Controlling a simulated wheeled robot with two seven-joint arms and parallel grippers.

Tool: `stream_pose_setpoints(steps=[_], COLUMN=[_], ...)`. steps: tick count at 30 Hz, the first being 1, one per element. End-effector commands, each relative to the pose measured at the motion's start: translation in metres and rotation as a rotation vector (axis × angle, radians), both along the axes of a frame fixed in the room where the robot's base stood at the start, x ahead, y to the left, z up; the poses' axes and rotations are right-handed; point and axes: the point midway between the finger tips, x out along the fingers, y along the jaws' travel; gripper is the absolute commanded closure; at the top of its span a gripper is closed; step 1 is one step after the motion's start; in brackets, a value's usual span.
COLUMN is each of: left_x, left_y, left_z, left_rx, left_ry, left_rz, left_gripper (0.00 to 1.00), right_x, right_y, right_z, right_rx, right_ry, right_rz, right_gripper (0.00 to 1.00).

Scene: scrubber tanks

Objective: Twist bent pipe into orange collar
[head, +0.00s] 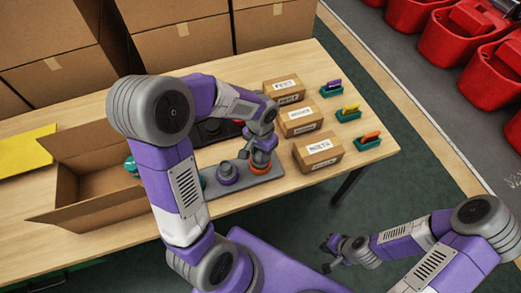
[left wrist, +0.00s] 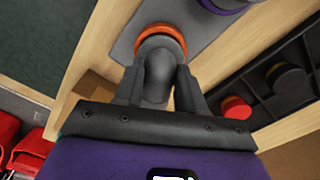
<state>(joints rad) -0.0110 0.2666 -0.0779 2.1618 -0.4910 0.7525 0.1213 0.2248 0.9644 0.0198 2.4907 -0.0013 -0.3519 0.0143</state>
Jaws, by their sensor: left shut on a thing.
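The grey bent pipe (left wrist: 158,72) stands between the two fingers of my left gripper (left wrist: 160,90) in the left wrist view. The gripper is shut on it. The pipe's far end meets the orange collar (left wrist: 160,31); how deep it sits inside I cannot tell. In the head view my left gripper (head: 262,148) is right above the orange collar (head: 259,169), which is on a grey plate (head: 243,186). Its fingers hide most of the pipe there. My right gripper (head: 331,256) is empty with its fingers apart, off the table at lower right.
A purple collar (head: 227,172) stands on the plate left of the orange one. A dark tray (head: 212,132) lies behind. Labelled cartons (head: 318,150) and small coloured items in teal holders (head: 367,140) stand to the right. An open cardboard box (head: 95,185) is at left.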

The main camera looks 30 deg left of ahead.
Motion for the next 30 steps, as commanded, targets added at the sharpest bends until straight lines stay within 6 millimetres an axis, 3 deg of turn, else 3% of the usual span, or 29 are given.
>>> stream_pose_setpoints(steps=[25, 30], left_x=[0.0001, -0.0002], left_y=[-0.0001, -0.0001], left_z=[-0.0017, -0.0006], left_rx=[0.000, 0.000], left_ry=[0.000, 0.001], left_rz=[-0.001, -0.067], left_gripper=[0.93, 0.93], right_x=[0.0000, 0.0000], right_y=[0.0000, 0.0000], right_z=[-0.0012, 0.0036], right_rx=[0.000, 0.000], right_ry=[0.000, 0.000], right_rz=[0.000, 0.000], right_gripper=[1.00, 1.00])
